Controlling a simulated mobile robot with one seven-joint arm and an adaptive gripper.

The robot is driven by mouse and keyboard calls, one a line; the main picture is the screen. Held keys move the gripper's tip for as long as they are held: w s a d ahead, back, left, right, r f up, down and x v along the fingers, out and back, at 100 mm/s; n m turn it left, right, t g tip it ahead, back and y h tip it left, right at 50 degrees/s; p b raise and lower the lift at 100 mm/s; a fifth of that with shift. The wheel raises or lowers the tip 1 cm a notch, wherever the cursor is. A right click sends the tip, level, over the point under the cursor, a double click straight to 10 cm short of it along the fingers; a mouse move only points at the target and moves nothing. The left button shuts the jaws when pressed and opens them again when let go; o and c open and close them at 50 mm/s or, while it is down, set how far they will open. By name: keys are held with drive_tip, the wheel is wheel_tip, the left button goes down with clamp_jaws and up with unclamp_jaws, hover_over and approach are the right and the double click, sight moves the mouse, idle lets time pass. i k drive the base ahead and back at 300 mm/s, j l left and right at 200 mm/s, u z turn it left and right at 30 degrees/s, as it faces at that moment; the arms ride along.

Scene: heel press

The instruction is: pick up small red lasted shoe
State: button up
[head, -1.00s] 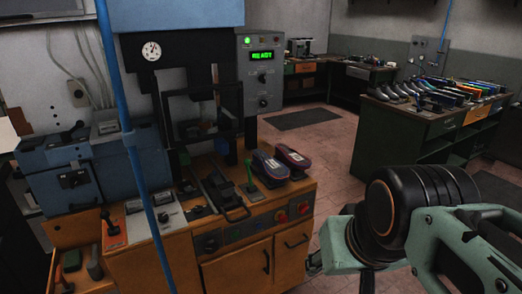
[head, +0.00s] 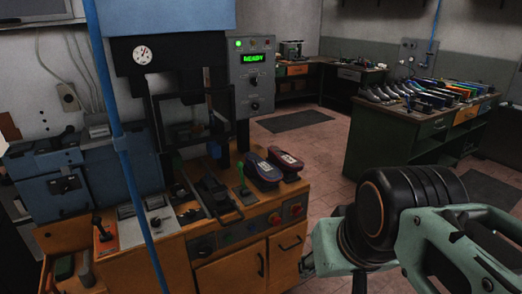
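Two dark shoe-shaped pieces lie side by side on the wooden top of the press cabinet, right of the press. The right one (head: 287,160) shows red along its side and a pale label on top. The left one (head: 262,167) looks dark blue with a thin reddish lower edge. I cannot tell for sure which is the small red lasted shoe, nor read the labels. My arm fills the lower right, and the fingers of my gripper cannot be made out. Nothing of mine touches either shoe.
The heel press (head: 185,100) stands at left, its control box (head: 253,78) reading READY. A green lever (head: 243,182) stands just left of the shoes. A blue pole (head: 128,150) crosses the left. A green bench (head: 400,140) holds many shoes in rows. Floor between (head: 325,180) is clear.

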sight(282, 159)
drive_tip(key=u, duration=0.5)
drive_tip(key=i+l+u, duration=0.15)
drive_tip(key=u, duration=0.25)
drive_tip(key=i+l+u, duration=0.15)
drive_tip(key=l+u, duration=0.25)
drive_tip(key=i+l+u, duration=0.2)
drive_tip(key=l, duration=0.15)
drive_tip(key=l+u, duration=0.2)
drive_tip(key=l, duration=0.15)
drive_tip(key=l+u, duration=0.2)
drive_tip(key=l, duration=0.55)
drive_tip(key=l+u, duration=0.2)
drive_tip(key=l, duration=2.15)
